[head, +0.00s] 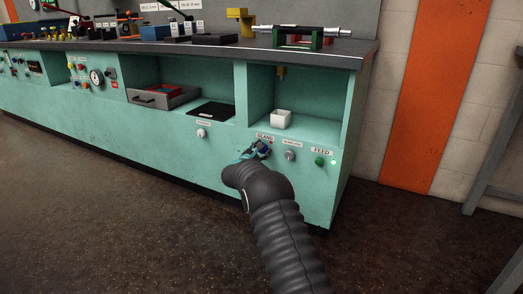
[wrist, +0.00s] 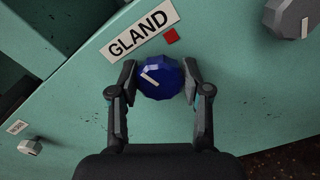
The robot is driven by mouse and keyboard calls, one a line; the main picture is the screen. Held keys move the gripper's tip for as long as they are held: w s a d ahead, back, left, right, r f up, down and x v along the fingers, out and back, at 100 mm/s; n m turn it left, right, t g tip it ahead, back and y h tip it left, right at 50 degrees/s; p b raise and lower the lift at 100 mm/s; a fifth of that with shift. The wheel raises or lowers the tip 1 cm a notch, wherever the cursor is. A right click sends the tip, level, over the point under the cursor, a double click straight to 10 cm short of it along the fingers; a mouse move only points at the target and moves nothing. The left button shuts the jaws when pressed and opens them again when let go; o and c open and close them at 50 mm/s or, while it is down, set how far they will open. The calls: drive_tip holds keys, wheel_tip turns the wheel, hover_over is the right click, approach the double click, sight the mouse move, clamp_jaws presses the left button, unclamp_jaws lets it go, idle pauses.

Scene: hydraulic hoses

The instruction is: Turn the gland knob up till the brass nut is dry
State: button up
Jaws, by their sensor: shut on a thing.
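The gland knob (wrist: 160,82) is blue and faceted, with a pale pointer line, below the GLAND label (wrist: 143,34) in the wrist view. My gripper (wrist: 160,80) is shut on it, one finger on each side. In the head view my gripper (head: 254,152) is at the GLAND label on the cabinet front, and my arm covers much of that spot. The brass nut (head: 282,72) appears as a small yellowish fitting under the top of the right-hand bay, above a white cup (head: 281,119). Whether it is wet is too small to tell.
Right of the gland are a grey knob (head: 290,155) and a green FEED knob (head: 319,161). A small light (head: 333,162) glows beside FEED. Another pale knob (head: 202,133) is to the left. The floor in front is clear.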

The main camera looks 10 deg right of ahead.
drive_tip(key=o, duration=1.2)
drive_tip(key=shift+c, duration=0.2)
drive_tip(key=v, duration=1.2)
